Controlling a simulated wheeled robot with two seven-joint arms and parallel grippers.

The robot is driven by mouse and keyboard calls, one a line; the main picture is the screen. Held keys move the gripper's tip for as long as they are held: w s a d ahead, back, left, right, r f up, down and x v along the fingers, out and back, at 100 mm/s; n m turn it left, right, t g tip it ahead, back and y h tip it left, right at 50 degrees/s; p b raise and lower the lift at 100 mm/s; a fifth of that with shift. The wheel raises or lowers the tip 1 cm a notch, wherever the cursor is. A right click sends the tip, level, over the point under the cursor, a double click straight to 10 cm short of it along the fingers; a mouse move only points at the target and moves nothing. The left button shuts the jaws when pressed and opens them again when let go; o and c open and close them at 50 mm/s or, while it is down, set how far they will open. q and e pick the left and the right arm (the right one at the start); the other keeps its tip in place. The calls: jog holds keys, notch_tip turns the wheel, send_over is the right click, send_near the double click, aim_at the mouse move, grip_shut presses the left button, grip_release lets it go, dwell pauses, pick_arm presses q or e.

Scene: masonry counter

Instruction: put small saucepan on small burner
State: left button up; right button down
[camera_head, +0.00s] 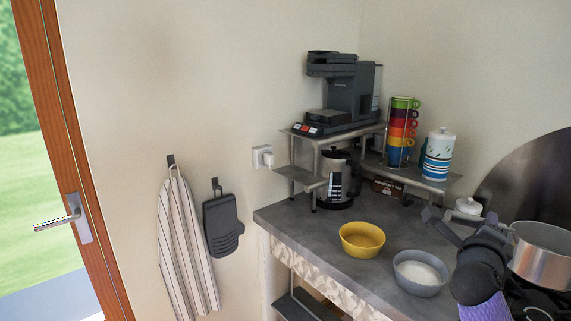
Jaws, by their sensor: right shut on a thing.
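A silver saucepan (541,254) with a pale inside is at the right edge of the head view, and its right side is cut off. My right gripper (487,226) is beside the pan's left rim, shut on the saucepan, seemingly at its handle; the dark fingers hide the grip itself. The pan looks about level. Dark stove parts (540,300) show below the pan in the lower right corner. I cannot make out the small burner there; the pan and my arm cover much of that area. My left gripper is not in view.
A yellow bowl (362,240) and a grey bowl (419,273) with white contents stand on the counter (310,222) left of my right arm. Behind are a metal shelf (297,150) with a coffee machine (345,90), stacked cups (401,130), a canister (437,155) and a white-lidded jar (468,207).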

jog(key=s+d+r+m+g+h, duration=0.1)
jog(key=s+d+r, duration=0.45)
jog(key=r, duration=0.35)
jog(key=shift+w+d+f, duration=1.1)
jog(key=shift+w+f, duration=0.25)
jog(key=shift+f, duration=1.05)
jog(key=a+f+n+t+y, duration=0.35)
jog(key=a+f, duration=0.25)
jog(key=a, duration=0.3)
jog(key=s+a+f+n+t+y+b, duration=0.1)
jog(key=s+a+f+y, duration=0.3)
jog(key=s+a, duration=0.4)
jog(key=s+a+f+n+t+y+b, duration=0.1)
jog(key=s+a+f+n+y, duration=0.3)
jog(key=s+a, duration=0.4)
jog(key=a+f+y, duration=0.1)
jog(key=a, duration=0.4)
jog(key=shift+a+f, duration=0.2)
jog(key=shift+a, duration=0.2)
jog(key=shift+n+y, duration=0.25)
